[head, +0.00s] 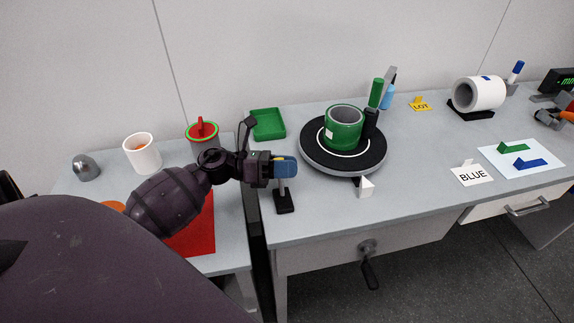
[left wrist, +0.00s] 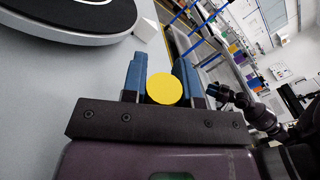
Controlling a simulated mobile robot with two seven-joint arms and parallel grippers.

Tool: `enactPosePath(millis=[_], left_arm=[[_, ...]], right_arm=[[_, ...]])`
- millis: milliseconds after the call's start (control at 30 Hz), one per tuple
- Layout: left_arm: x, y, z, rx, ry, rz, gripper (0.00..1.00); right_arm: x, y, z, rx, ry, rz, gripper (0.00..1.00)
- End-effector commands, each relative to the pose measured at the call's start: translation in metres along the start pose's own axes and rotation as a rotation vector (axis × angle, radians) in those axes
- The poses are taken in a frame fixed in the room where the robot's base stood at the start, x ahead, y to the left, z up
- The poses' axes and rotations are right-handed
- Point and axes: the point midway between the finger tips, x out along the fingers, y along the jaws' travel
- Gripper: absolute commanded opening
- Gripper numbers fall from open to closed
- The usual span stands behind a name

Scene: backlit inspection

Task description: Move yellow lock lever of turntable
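The turntable (head: 316,158), a black disc with a white ring, carries a green mug-like part (head: 343,128). Its edge also shows in the left wrist view (left wrist: 65,33). The lock lever stands at the table's front left as a grey post (head: 282,186) on a black base (head: 285,204). Its round yellow end (left wrist: 164,88) shows in the left wrist view between my blue fingertips, filling the gap.
A white pointer block (head: 366,187) stands at the turntable's front edge. A green tray (head: 267,124) lies behind the lever. A crank (head: 369,265) hangs on the table's front. A gap separates this table from the left one, which holds a white cup (head: 142,155).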

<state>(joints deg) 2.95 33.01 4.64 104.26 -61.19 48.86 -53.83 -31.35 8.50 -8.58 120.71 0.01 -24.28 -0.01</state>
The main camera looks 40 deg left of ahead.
Motion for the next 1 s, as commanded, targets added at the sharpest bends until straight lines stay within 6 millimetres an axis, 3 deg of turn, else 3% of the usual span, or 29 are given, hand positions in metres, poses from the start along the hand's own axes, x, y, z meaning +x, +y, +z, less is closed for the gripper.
enactPosePath(millis=[33,167,567,1000], left_arm=[[0.0,0.0,0.0,0.0,0.0,0.0,0.19],[0.0,0.0,0.0,0.0,0.0,0.0,0.0],[0.0,-0.003,0.0,0.038,0.007,0.004,0.0],[0.006,-0.028,-0.005,0.35,0.07,0.038,0.0]], right_arm=[[0.0,0.001,-0.001,-0.003,0.001,-0.001,0.41],[0.001,0.002,-0.001,-0.009,0.002,-0.002,0.41],[0.001,0.002,-0.003,-0.009,0.005,-0.001,0.41],[0.001,-0.001,-0.004,0.004,0.008,0.0,0.41]])
